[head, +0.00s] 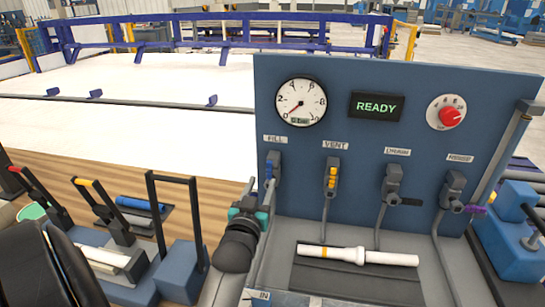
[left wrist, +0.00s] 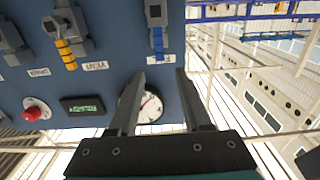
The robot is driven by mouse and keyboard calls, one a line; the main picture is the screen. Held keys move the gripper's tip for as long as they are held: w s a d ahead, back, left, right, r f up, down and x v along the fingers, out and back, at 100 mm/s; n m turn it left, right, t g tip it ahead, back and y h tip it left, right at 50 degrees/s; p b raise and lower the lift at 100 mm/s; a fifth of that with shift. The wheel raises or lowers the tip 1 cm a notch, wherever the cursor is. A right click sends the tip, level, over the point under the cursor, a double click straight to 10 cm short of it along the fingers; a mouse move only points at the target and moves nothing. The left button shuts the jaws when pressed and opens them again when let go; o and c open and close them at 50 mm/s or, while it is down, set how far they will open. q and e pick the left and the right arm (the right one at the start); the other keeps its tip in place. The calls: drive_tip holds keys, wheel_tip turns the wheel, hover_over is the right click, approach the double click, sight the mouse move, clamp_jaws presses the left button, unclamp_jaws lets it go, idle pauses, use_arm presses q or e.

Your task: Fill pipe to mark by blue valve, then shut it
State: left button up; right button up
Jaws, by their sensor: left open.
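The blue valve (head: 269,168) sits under the FILL label at the left of the panel (head: 400,85), its handle close to upright. The handle also shows in the left wrist view (left wrist: 157,38), beyond and between my fingertips. My left gripper (head: 250,197) is open and empty, just below and left of the valve, apart from it. Its two fingers show in the left wrist view (left wrist: 161,75). The gauge (head: 301,102) needle points to the lower left, near the low end. A white pipe (head: 375,257) with a yellow band lies in front of the panel. My right gripper is not in view.
Yellow (head: 332,176), black (head: 410,202) and purple (head: 476,209) valves stand right of the blue one. The display (head: 376,107) reads READY. A red knob (head: 450,117) is at upper right. Clamps with red and yellow handles (head: 90,184) stand at left.

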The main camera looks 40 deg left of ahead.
sight(269, 165)
use_arm(q)
drive_tip(key=b+x, duration=0.1)
drive_tip(key=x, duration=1.1)
drive_tip(key=shift+w+a, duration=0.2)
drive_tip(key=shift+w, duration=0.25)
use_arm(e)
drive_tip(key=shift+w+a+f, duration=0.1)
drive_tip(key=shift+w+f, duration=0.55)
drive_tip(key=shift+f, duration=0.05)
use_arm(q)
drive_tip(key=c, duration=0.7)
clamp_jaws()
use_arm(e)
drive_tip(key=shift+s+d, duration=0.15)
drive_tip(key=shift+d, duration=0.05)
use_arm(q)
drive_tip(key=shift+f, duration=0.1)
